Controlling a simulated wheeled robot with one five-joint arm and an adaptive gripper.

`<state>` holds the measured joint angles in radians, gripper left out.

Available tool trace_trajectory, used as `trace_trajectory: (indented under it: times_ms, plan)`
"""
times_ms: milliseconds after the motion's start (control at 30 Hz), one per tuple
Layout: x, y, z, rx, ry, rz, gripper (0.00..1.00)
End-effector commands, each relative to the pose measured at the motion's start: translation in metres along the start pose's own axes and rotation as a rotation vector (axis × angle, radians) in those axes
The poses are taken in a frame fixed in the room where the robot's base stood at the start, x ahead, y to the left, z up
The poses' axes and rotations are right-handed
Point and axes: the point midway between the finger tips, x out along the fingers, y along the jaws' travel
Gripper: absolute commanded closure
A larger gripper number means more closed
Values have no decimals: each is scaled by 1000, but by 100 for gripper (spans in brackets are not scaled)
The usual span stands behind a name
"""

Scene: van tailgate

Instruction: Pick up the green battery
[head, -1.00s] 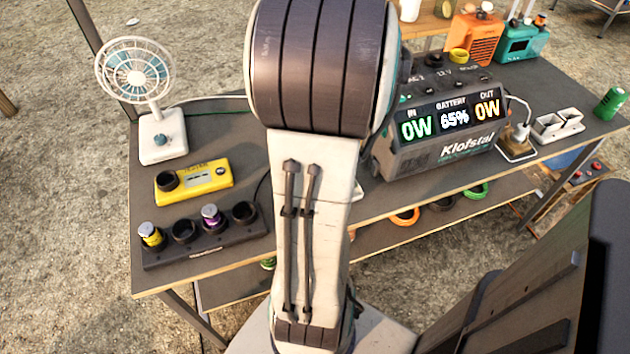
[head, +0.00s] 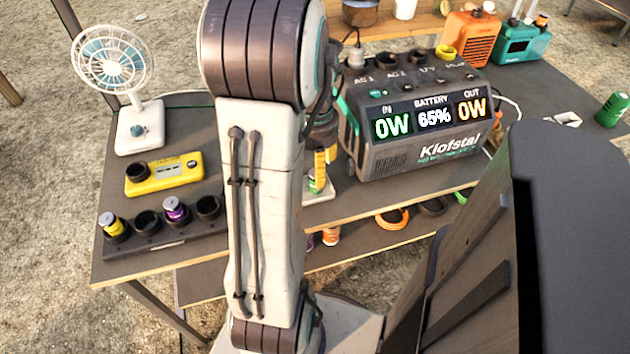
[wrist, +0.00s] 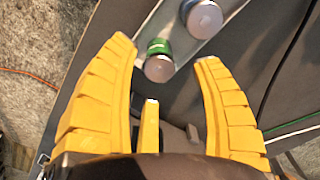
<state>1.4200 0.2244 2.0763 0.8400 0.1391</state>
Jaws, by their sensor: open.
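The green battery (wrist: 158,46) stands upright in a pale tray (wrist: 172,28) in the wrist view, its round silvery end facing the camera. A second battery (wrist: 204,18) with a bluish side stands close by in the same tray. My arm hides part of the bench.
The power station (head: 420,135) stands just right of my gripper. On the left are a fan (head: 138,125), a yellow meter (head: 165,173) and a dark charger (head: 150,240) holding yellow and purple batteries. A green can (head: 612,108) stands far right.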

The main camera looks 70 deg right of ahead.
Motion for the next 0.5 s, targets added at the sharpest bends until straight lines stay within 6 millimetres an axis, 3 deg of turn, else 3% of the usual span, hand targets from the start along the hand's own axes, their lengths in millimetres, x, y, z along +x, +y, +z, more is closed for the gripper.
trace_trajectory:
  times_ms: [200,500]
  plan:
    - [29,1,-1,0,-3,0,40]
    - [42,1,-1,-1,-2,0,40]
